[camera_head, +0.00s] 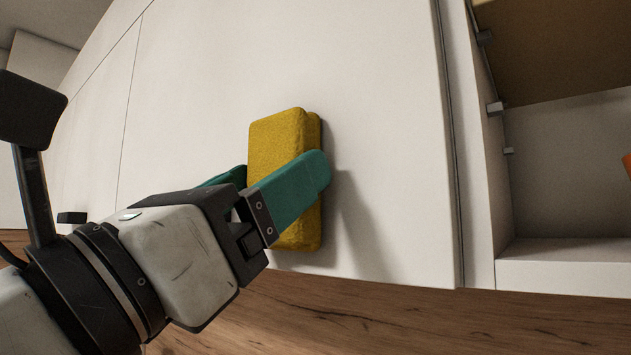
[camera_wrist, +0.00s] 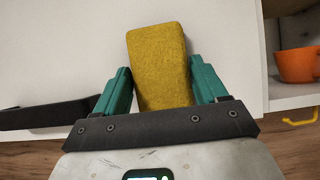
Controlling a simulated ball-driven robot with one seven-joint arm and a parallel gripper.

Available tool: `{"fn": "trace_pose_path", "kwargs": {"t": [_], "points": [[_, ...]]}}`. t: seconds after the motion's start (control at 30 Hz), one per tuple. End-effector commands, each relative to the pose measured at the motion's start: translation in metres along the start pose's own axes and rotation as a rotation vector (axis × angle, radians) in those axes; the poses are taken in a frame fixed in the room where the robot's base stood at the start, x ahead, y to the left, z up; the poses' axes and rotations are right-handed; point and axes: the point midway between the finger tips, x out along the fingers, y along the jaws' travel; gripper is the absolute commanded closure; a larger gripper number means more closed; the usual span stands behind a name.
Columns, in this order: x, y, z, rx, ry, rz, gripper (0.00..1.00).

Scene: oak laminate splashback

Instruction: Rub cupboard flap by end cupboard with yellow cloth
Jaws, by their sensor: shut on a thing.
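The yellow cloth (camera_head: 277,146) is a thick, folded block held upright in my gripper (camera_head: 275,190). The gripper's two green fingers are shut on its sides, and the cloth extends past the fingertips. In the wrist view the cloth (camera_wrist: 158,62) sits between the fingers of my gripper (camera_wrist: 164,82). The white cupboard flap (camera_head: 370,110) is behind the cloth, which is at or very near its surface; I cannot tell whether they touch. A shadow falls on the flap to the right of the cloth.
To the right is an open cupboard (camera_head: 570,265) with an orange cup (camera_wrist: 299,64) inside. A dark handle (camera_wrist: 48,114) shows at the left in the wrist view. The oak splashback (camera_head: 400,318) runs below the cupboards. The flap's surface above the cloth is clear.

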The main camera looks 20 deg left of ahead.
Motion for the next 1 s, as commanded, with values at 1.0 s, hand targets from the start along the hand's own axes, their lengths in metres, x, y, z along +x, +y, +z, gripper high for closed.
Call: {"fn": "trace_pose_path", "kwargs": {"t": [1.0], "points": [[0.002, -0.027, -0.002, -0.001, 0.001, 0.0, 0.53]]}}
